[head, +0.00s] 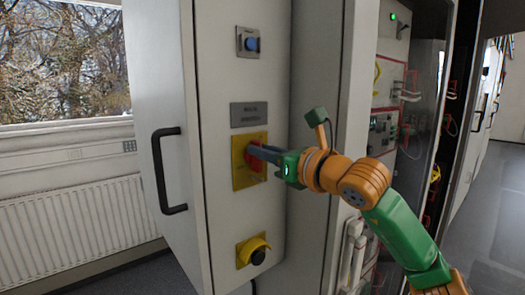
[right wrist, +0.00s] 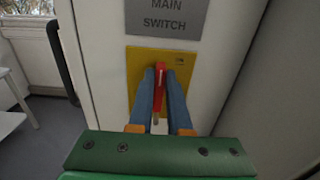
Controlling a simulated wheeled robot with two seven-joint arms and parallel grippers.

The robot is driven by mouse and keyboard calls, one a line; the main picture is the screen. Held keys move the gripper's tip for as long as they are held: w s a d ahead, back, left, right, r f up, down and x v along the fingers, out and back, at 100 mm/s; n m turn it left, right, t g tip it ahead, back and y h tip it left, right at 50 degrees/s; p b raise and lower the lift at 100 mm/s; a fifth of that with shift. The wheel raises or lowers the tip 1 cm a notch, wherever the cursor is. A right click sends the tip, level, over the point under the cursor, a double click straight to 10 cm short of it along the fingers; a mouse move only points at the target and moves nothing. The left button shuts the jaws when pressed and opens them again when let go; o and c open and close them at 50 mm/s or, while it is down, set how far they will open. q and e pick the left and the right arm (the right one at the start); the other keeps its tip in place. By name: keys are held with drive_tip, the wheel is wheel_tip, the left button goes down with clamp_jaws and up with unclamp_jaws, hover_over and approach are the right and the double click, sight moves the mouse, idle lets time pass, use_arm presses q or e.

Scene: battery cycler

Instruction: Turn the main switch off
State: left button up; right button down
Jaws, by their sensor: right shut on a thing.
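The main switch is a red handle on a yellow plate (head: 240,178), on the front of a white cabinet panel under a grey label. In the head view my right gripper (head: 256,152) reaches in from the right, and its fingers cover part of the red handle (head: 257,164). In the right wrist view the red handle (right wrist: 160,76) stands upright between the two blue-grey fingers (right wrist: 160,88), in front of the yellow plate (right wrist: 138,62). The fingers are shut on the handle. The label (right wrist: 167,14) above reads "MAIN SWITCH". My left gripper is not in view.
A black door handle (head: 163,170) sticks out at left. An open rack with cables (head: 400,95) stands behind my right arm. A radiator (head: 75,225) is at far left.

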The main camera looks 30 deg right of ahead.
drive_tip(key=shift+n, duration=0.3)
drive_tip(key=n, duration=0.4)
drive_tip(key=a+n, duration=0.1)
drive_tip(key=n, duration=0.3)
drive_tip(key=f+n+b, duration=0.1)
drive_tip(key=n, duration=0.3)
drive_tip(key=shift+a+n, duration=0.3)
drive_tip(key=shift+n, duration=0.1)
drive_tip(key=shift+f+n, duration=0.15)
drive_tip(key=shift+n, duration=0.95)
drive_tip(key=shift+f+n, duration=0.15)
drive_tip(key=shift+n, duration=1.25)
drive_tip(key=c, duration=0.9)
unclamp_jaws()
drive_tip(key=shift+o, duration=0.2)
